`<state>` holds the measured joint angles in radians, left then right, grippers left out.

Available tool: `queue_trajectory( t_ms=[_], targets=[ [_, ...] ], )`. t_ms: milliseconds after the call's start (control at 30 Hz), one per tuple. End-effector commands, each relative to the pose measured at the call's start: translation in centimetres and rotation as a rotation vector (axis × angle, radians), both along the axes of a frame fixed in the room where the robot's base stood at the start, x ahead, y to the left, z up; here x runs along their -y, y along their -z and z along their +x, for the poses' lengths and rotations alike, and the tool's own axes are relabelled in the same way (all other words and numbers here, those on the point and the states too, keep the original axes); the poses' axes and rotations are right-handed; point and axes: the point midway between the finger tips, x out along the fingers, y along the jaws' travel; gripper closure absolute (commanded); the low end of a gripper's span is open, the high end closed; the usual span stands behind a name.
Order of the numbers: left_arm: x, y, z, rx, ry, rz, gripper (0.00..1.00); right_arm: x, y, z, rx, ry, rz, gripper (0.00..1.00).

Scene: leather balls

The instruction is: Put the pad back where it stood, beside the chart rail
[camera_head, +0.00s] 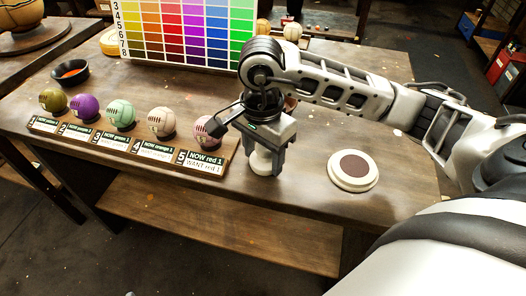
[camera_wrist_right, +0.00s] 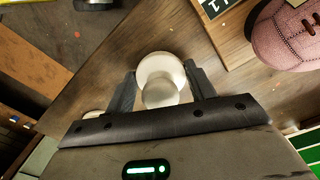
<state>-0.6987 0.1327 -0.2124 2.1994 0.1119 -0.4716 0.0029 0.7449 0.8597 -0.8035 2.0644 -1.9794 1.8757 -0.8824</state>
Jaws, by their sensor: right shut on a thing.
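The pad (camera_head: 261,162) looks like a pale white knob with a rounded handle and a wider round end. My right gripper (camera_head: 264,168) points down and is shut on it, just right of the end of the labelled wooden rail (camera_head: 231,162). In the right wrist view the pad (camera_wrist_right: 160,92) sits between the two fingers. I cannot tell whether its lower end touches the table. My left gripper is not in view.
Several stitched balls stand along the rail, the pink one (camera_head: 206,131) nearest my right gripper. A white round dish with a dark brown centre (camera_head: 353,170) lies to the right. A dark bowl (camera_head: 70,72) is at the left. The table between pad and dish is clear.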

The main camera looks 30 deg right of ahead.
Motion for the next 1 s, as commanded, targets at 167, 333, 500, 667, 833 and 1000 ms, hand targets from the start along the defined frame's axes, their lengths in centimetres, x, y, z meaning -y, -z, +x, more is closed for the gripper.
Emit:
queue_trajectory(
  t_ms=[167, 333, 500, 667, 833, 1000],
  targets=[
    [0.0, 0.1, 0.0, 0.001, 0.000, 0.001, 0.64, 0.0, 0.1, 0.0, 0.000, 0.000, 0.000, 0.23],
    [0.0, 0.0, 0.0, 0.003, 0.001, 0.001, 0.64, 0.0, 0.1, 0.0, 0.000, 0.000, 0.000, 0.23],
    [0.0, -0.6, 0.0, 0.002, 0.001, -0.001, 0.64, 0.0, -0.6, 0.0, 0.001, 0.000, 0.000, 0.23],
    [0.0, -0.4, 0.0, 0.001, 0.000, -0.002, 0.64, 0.0, -3.4, 0.2, 0.006, 0.000, 0.000, 0.23],
    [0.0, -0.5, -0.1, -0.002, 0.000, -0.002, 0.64, 0.0, -7.3, 0.2, 0.007, 0.000, 0.000, 0.23],
    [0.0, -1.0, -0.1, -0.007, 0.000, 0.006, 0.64, 0.0, -10.5, 0.2, 0.006, 0.002, -0.002, 0.23]
  ],
)
